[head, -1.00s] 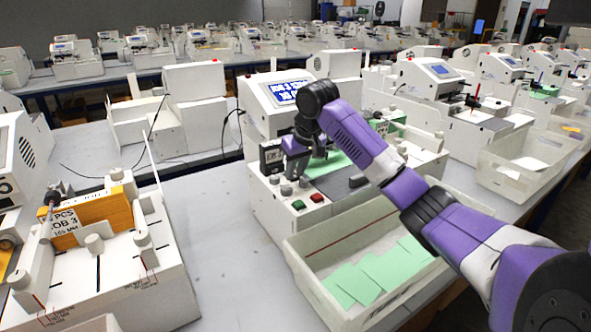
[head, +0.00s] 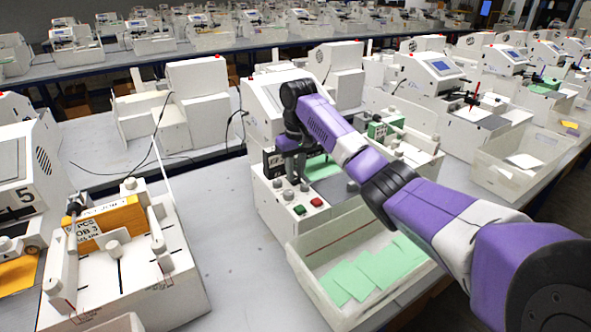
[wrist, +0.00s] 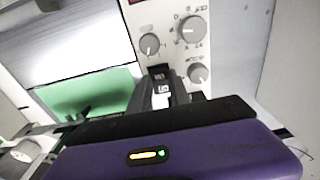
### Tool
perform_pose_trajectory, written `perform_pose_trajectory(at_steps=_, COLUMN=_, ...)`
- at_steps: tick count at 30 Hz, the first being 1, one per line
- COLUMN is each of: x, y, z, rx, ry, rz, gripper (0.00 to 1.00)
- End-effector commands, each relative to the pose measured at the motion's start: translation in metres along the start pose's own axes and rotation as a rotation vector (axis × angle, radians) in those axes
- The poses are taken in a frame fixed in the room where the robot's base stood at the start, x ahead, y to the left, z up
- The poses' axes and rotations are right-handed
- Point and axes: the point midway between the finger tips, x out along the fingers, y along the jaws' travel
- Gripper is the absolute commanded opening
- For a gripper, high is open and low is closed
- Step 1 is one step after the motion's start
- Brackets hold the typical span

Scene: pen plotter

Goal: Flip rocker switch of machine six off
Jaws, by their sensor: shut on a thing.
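The machine (head: 262,110) that my gripper works at is white, with several grey knobs, a green button (head: 299,210) and a red button (head: 316,202) on its front. Its display (head: 268,97) shows no lit text. My gripper (head: 297,172) is at the control panel, its fingertips low among the knobs. In the wrist view my gripper (wrist: 175,95) is shut at a small black rocker switch (wrist: 159,73) with pale marks, between the grey knobs (wrist: 149,44) and (wrist: 198,73). The fingers partly cover the switch, so its tilt is hard to tell.
A pale bin (head: 300,255) with green sheets stands in front of the machine. To the left is another machine with an orange pack (head: 105,220). Bare grey table (head: 215,210) lies between them. More machines stand behind and to the right.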

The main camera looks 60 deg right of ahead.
Motion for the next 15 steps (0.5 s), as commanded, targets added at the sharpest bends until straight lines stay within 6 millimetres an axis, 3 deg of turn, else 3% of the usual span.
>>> perform_pose_trajectory(at_steps=5, x=-0.0011, y=0.0012, z=-0.0006, rx=0.001, ry=0.003, rz=0.002, gripper=0.0)
perform_pose_trajectory(at_steps=6, x=-0.001, y=0.0012, z=-0.0006, rx=0.001, ry=0.003, rz=0.002, gripper=0.31)
perform_pose_trajectory(at_steps=8, x=-0.0009, y=0.001, z=-0.0005, rx=0.001, ry=0.003, rz=0.002, gripper=0.43)
perform_pose_trajectory(at_steps=15, x=-0.0004, y=0.0003, z=-0.0001, rx=0.0, ry=0.001, rz=0.001, gripper=0.45)
